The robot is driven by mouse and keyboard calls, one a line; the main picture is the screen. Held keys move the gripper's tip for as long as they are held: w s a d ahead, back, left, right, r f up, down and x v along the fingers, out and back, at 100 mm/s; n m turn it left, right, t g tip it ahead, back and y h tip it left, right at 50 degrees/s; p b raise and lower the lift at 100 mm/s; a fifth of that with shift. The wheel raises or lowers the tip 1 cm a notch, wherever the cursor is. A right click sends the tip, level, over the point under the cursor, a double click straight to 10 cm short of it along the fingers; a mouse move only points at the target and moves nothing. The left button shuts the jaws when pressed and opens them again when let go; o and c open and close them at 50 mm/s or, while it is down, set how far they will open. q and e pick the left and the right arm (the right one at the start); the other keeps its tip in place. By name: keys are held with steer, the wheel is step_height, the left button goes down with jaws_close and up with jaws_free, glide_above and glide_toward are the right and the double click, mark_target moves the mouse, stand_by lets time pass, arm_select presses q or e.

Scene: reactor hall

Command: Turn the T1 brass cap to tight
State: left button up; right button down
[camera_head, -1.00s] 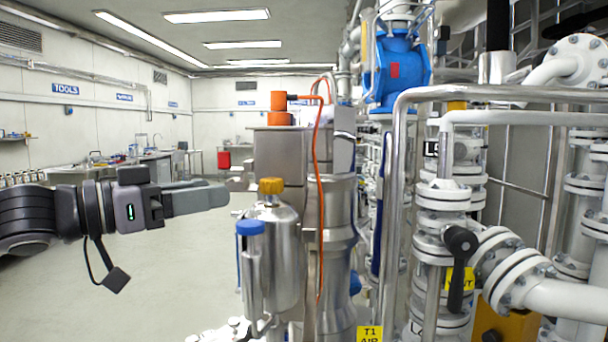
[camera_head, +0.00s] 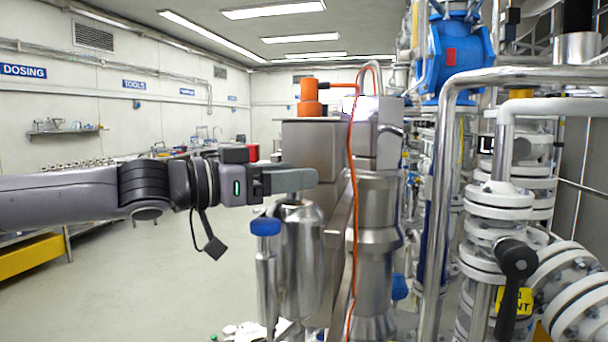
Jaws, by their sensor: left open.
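The steel vessel (camera_head: 302,255) stands upright near the middle, with a blue-capped steel tube (camera_head: 265,232) at its left. The brass cap on top of the vessel is hidden now, behind or between the fingers of my left gripper. My left gripper (camera_head: 298,180) reaches in level from the left, with its grey fingers right over the vessel's top. It is open; whether it touches the cap cannot be seen. My right gripper is not in view.
An orange fitting (camera_head: 310,98) tops the steel housing behind the vessel, and an orange hose (camera_head: 353,200) hangs down to its right. Pipes, flanges and a black-handled valve (camera_head: 516,262) crowd the right. The floor (camera_head: 130,285) at the left is mostly clear.

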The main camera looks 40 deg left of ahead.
arm_select(q)
steer(key=shift+p+x, duration=0.3)
steer(key=shift+x, duration=1.1)
